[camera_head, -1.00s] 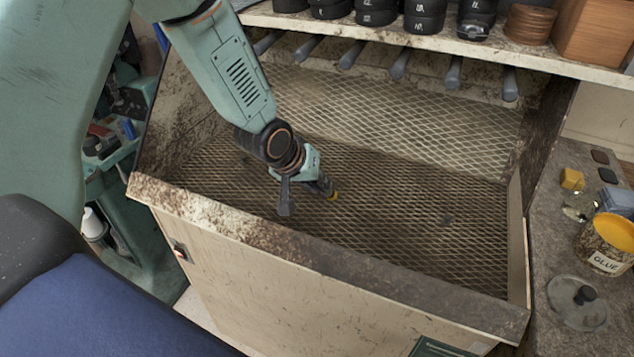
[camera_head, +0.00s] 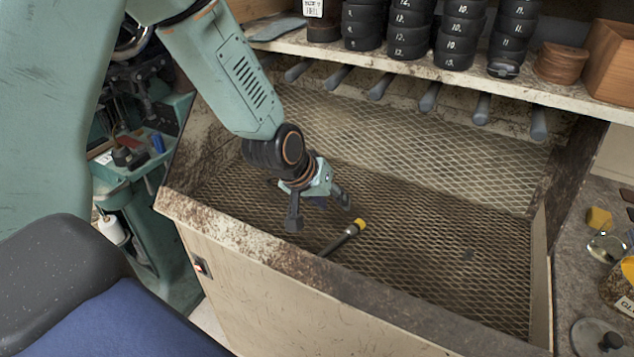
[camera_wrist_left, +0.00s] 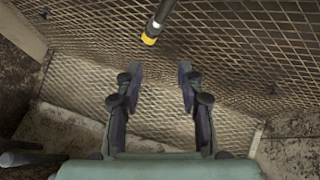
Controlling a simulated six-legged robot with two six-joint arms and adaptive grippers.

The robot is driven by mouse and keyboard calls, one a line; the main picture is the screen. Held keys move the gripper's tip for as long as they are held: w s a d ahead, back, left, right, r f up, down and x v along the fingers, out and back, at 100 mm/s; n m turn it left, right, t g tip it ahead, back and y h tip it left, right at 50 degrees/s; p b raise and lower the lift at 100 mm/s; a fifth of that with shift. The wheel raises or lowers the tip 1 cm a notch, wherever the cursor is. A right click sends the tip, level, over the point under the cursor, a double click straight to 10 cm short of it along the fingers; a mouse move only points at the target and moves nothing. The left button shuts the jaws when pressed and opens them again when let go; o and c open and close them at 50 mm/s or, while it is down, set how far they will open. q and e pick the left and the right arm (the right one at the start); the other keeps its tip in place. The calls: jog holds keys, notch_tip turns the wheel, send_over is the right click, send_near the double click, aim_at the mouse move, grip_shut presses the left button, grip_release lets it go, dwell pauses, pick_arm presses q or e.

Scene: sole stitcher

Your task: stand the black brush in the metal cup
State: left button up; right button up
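A dark, slim rod with a yellow end (camera_head: 343,238) is in the mesh-lined bin, tilted, with its yellow end up and to the right; it may be the black brush, but I cannot tell. Its lower end is close to the front rim. The wrist view also shows the rod (camera_wrist_left: 158,22) beyond my fingertips. My left gripper (camera_head: 318,210) is above the mesh, fingers spread, with nothing between them; the wrist view shows the open gripper (camera_wrist_left: 160,73) too. Whether the rod rests on the mesh is unclear. No metal cup is in view. My right gripper is not in view.
The bin's dirty front rim (camera_head: 290,250) and side walls stand around the mesh floor (camera_head: 430,260). Several grey handles (camera_head: 428,97) stick out under the shelf (camera_head: 400,65).

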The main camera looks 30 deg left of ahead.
pick_arm(q)
jog(key=d+p+v, duration=0.1)
jog(key=p+v, duration=0.5)
jog(key=v, duration=0.1)
jog(key=shift+a+r, duration=0.2)
jog(key=shift+a, duration=0.15)
jog(key=shift+w, duration=0.15)
jog(key=shift+a, duration=0.15)
jog(key=shift+s, duration=0.2)
